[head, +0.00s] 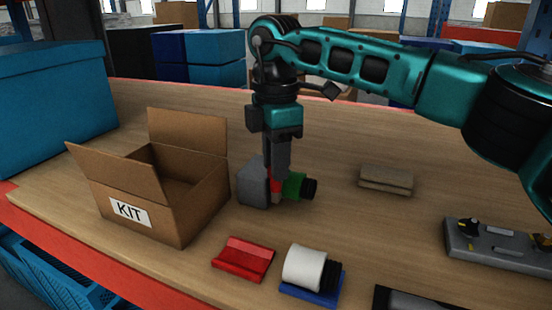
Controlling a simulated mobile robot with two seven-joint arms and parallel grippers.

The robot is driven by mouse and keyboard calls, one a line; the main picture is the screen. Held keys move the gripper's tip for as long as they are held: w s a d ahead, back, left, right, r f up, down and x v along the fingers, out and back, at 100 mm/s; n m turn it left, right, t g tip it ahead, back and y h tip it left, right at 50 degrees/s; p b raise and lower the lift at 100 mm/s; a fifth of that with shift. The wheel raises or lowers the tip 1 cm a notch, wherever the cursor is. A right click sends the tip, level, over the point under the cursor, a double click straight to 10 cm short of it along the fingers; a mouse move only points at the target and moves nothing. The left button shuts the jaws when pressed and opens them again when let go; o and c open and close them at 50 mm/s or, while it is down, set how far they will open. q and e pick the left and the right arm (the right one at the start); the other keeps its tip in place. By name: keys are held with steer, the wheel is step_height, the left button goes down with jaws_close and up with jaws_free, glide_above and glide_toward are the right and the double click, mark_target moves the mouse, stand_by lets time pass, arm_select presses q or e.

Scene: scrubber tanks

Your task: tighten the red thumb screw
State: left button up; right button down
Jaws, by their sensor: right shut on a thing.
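My right gripper (277,187) points straight down at a small assembly on the wooden table. The assembly has a grey block (252,183) on the left and a green cylinder with a black end (296,186) on the right. A small red part, which looks like the red thumb screw (275,185), shows at the fingertips between block and cylinder. The fingers are shut on it and hide most of it. I cannot tell how far it is screwed in. My left gripper is not in view.
An open cardboard box marked KIT (130,212) stands left. In front are an empty red cradle (243,259) and a white cylinder (304,267) on a blue cradle (312,290). A tan block (386,179) and a grey fixture (490,243) lie right. Bare table lies between.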

steer(key=c, duration=0.9)
jaws_free()
steer(key=shift+o, duration=0.2)
step_height(320, 180, up, 13)
steer(key=p, duration=0.1)
steer(key=shift+p, duration=0.35)
